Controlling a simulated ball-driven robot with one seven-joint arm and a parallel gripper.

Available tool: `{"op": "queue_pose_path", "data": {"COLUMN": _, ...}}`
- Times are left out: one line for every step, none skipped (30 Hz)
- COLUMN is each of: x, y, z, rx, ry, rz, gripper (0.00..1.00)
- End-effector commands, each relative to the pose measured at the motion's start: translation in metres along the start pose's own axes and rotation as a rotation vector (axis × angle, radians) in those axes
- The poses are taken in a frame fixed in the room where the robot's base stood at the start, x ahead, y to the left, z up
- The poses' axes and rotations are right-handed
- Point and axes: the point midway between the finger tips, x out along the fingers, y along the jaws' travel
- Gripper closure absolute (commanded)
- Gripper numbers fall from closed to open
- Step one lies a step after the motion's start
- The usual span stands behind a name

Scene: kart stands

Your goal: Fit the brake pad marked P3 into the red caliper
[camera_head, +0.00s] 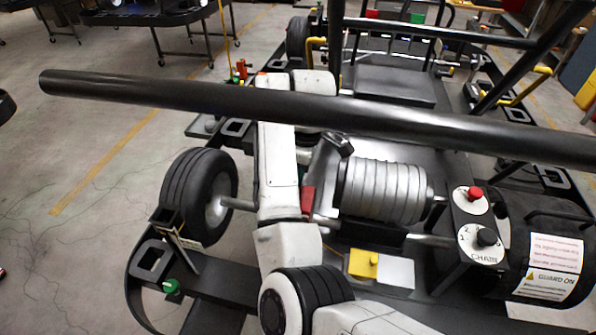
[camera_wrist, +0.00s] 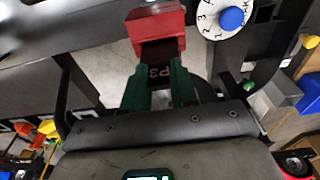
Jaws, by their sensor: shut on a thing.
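In the wrist view my gripper (camera_wrist: 160,82) has two green fingers, shut on a dark brake pad (camera_wrist: 156,72) with the marking P3 facing the camera. A red block, which looks like the caliper (camera_wrist: 156,18), is straight ahead of the fingertips, with a dark underside facing the pad. The pad's far end meets or overlaps this dark area; I cannot tell whether it is inside or just in front. In the head view a red piece (camera_head: 308,199) shows beside my white arm, left of the ribbed cylinder; the fingers and pad cannot be made out there.
A panel with a blue knob (camera_wrist: 232,18) stands close right of the caliper in the wrist view. In the head view a black bar (camera_head: 190,95) crosses in front of the kart. The ribbed cylinder (camera_head: 385,190) and a wheel (camera_head: 192,195) flank my arm.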

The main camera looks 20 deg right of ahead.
Motion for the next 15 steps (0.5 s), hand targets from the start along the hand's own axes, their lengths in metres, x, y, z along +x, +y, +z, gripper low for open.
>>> {"op": "queue_pose_path", "data": {"x": 0.001, "y": 0.0, "z": 0.0, "rx": 0.0, "ry": 0.0, "rz": 0.0, "gripper": 1.0}}
{"op": "queue_pose_path", "data": {"x": 0.002, "y": 0.0, "z": 0.0, "rx": 0.0, "ry": 0.0, "rz": 0.0, "gripper": 1.0}}
{"op": "queue_pose_path", "data": {"x": 0.002, "y": 0.0, "z": 0.0, "rx": 0.0, "ry": -0.001, "rz": 0.0, "gripper": 1.0}}
{"op": "queue_pose_path", "data": {"x": 0.003, "y": 0.0, "z": 0.0, "rx": 0.0, "ry": -0.001, "rz": 0.0, "gripper": 1.0}}
{"op": "queue_pose_path", "data": {"x": 0.004, "y": 0.0, "z": 0.001, "rx": 0.0, "ry": -0.001, "rz": 0.0, "gripper": 1.0}}
{"op": "queue_pose_path", "data": {"x": 0.005, "y": 0.0, "z": 0.001, "rx": 0.0, "ry": -0.001, "rz": 0.0, "gripper": 1.0}}
{"op": "queue_pose_path", "data": {"x": 0.005, "y": 0.0, "z": 0.001, "rx": 0.0, "ry": -0.001, "rz": 0.0, "gripper": 1.0}}
{"op": "queue_pose_path", "data": {"x": 0.006, "y": 0.0, "z": 0.001, "rx": 0.0, "ry": -0.001, "rz": 0.0, "gripper": 1.0}}
{"op": "queue_pose_path", "data": {"x": 0.007, "y": 0.0, "z": 0.001, "rx": 0.0, "ry": -0.001, "rz": 0.0, "gripper": 1.0}}
{"op": "queue_pose_path", "data": {"x": 0.007, "y": 0.0, "z": 0.001, "rx": 0.0, "ry": -0.001, "rz": 0.0, "gripper": 1.0}}
{"op": "queue_pose_path", "data": {"x": 0.008, "y": 0.0, "z": 0.001, "rx": 0.0, "ry": -0.001, "rz": 0.001, "gripper": 1.0}}
{"op": "queue_pose_path", "data": {"x": 0.009, "y": 0.0, "z": 0.001, "rx": 0.0, "ry": -0.001, "rz": 0.001, "gripper": 1.0}}
{"op": "queue_pose_path", "data": {"x": 0.01, "y": 0.0, "z": 0.001, "rx": 0.0, "ry": -0.001, "rz": 0.001, "gripper": 1.0}}
{"op": "queue_pose_path", "data": {"x": 0.01, "y": 0.0, "z": 0.001, "rx": 0.0, "ry": -0.001, "rz": 0.001, "gripper": 1.0}}
{"op": "queue_pose_path", "data": {"x": 0.011, "y": 0.0, "z": 0.001, "rx": 0.0, "ry": -0.001, "rz": 0.001, "gripper": 1.0}}
